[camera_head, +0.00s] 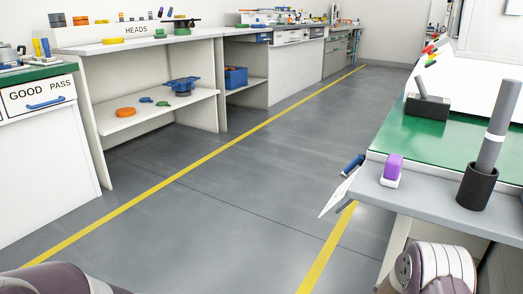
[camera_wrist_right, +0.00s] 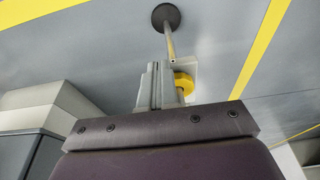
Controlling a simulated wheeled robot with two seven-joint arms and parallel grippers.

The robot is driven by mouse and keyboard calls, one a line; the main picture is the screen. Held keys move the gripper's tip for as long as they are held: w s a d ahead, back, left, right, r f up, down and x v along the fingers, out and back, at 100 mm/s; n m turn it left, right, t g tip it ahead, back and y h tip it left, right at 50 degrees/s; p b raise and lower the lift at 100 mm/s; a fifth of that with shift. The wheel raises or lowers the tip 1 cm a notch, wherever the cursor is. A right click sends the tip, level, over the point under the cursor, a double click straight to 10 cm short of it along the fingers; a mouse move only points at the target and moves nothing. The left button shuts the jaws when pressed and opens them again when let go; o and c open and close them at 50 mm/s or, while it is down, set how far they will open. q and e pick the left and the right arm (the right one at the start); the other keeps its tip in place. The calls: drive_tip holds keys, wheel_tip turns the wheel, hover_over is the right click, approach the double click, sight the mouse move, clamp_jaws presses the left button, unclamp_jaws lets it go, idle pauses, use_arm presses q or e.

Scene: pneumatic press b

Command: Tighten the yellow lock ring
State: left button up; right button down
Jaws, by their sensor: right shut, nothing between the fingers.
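A small yellow rounded part (camera_wrist_right: 184,83), which looks like the lock ring, shows in the right wrist view just right of my right gripper (camera_wrist_right: 158,82). It is partly hidden, and I cannot tell whether the fingers touch it. A pale bracket and a thin rod ending in a dark round disc (camera_wrist_right: 166,17) show beyond it. My right gripper's grey fingers are shut with nothing between them. In the head view neither gripper shows; only parts of my arms are at the bottom edge.
A grey bench with a green mat (camera_head: 445,145) stands at the right, holding a purple block (camera_head: 393,167) and a dark cup with a grey rod (camera_head: 477,187). Shelving (camera_head: 150,115) with coloured parts lines the left. The floor (camera_head: 235,190) between is clear.

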drive_tip(key=shift+w+r, duration=0.1)
drive_tip(key=shift+w, duration=0.1)
drive_tip(key=shift+w+a+b, duration=0.2)
drive_tip(key=shift+a+b, duration=0.1)
drive_tip(key=shift+a, duration=0.15)
drive_tip(key=shift+w+a+r, duration=0.1)
drive_tip(key=shift+w+a, duration=0.6)
drive_tip(key=shift+a, duration=0.1)
idle(0.5)
drive_tip(key=p+v, duration=0.2)
drive_tip(key=v, duration=0.1)
drive_tip(key=p+v, duration=0.2)
drive_tip(key=v, duration=0.1)
drive_tip(key=shift+w+p, duration=0.2)
drive_tip(key=shift+p, duration=0.1)
